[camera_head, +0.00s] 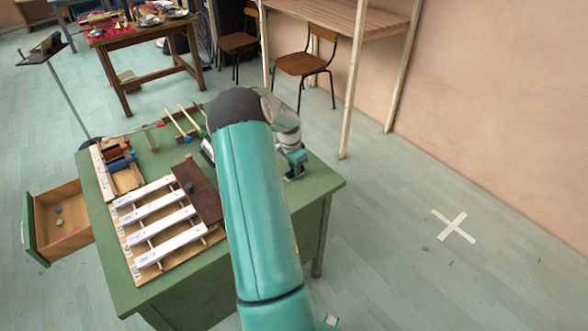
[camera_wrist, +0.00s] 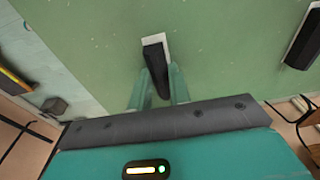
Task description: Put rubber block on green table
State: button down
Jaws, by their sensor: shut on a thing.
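The green table (camera_head: 316,186) stands in the middle of the head view, and its green top (camera_wrist: 220,50) fills much of the wrist view. My gripper (camera_wrist: 158,84) is shut on a dark block (camera_wrist: 154,52), which looks like the rubber block. A pale strip shows along the block's far and right edges. In the head view my gripper (camera_head: 293,165) is over the right part of the table top, partly hidden by my arm. Whether the block touches the table I cannot tell.
A xylophone with white bars (camera_head: 165,215) and a wooden box of small items (camera_head: 118,165) lie on the left of the table. Mallets (camera_head: 185,122) lie at the back. An open drawer (camera_head: 60,215) sticks out left. A dark object (camera_wrist: 304,42) shows right in the wrist view.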

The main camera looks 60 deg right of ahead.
jog(key=shift+f, duration=0.3)
jog(key=shift+f, duration=0.1)
jog(key=c, duration=1.3)
grip_release()
